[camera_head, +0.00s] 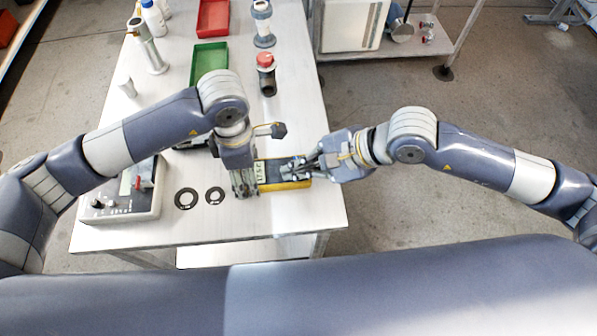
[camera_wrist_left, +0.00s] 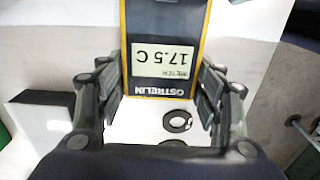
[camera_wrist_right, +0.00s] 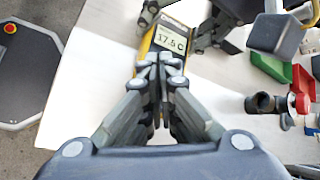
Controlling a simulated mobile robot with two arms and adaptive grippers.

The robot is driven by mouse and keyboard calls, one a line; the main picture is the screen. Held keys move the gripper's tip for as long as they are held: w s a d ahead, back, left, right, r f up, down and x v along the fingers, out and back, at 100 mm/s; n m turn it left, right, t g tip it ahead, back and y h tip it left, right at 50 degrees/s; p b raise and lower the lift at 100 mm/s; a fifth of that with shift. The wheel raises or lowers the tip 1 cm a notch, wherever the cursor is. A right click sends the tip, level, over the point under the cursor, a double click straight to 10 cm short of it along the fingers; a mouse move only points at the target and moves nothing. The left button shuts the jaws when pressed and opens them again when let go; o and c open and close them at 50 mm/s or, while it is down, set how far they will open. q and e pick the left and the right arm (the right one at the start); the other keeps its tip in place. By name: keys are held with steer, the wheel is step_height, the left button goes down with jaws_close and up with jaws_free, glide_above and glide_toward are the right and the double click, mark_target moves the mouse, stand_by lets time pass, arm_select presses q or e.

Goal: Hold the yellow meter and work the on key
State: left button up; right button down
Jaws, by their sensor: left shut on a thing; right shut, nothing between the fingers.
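The yellow meter (camera_head: 270,186), yellow-edged with a dark face, lies near the table's front right edge. Its display (camera_wrist_left: 163,61) reads 17.5 C, upside down in the left wrist view. My left gripper (camera_head: 245,187) is shut on the display end of the meter, a finger on each long side. My right gripper (camera_head: 291,169) is shut and empty, its fingertips over the other end of the meter's face. In the right wrist view, its closed tips (camera_wrist_right: 160,62) overlap the meter (camera_wrist_right: 168,40); I cannot tell whether they touch it. The on key is hidden.
Two dark rings (camera_head: 186,198) and a boxy instrument (camera_head: 132,195) lie left of the meter. Red-capped (camera_head: 266,75) and clear-topped (camera_head: 262,22) cylinders, a green tray (camera_head: 208,65) and a red tray (camera_head: 213,18) stand behind. The front right table corner is clear.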

stand_by(0.4)
steer(key=shift+f, duration=0.45)
steer(key=shift+f, duration=0.35)
stand_by(0.6)
steer(key=shift+r, duration=0.75)
steer(key=shift+r, duration=2.55)
arm_select(q)
steer(key=o, duration=1.3)
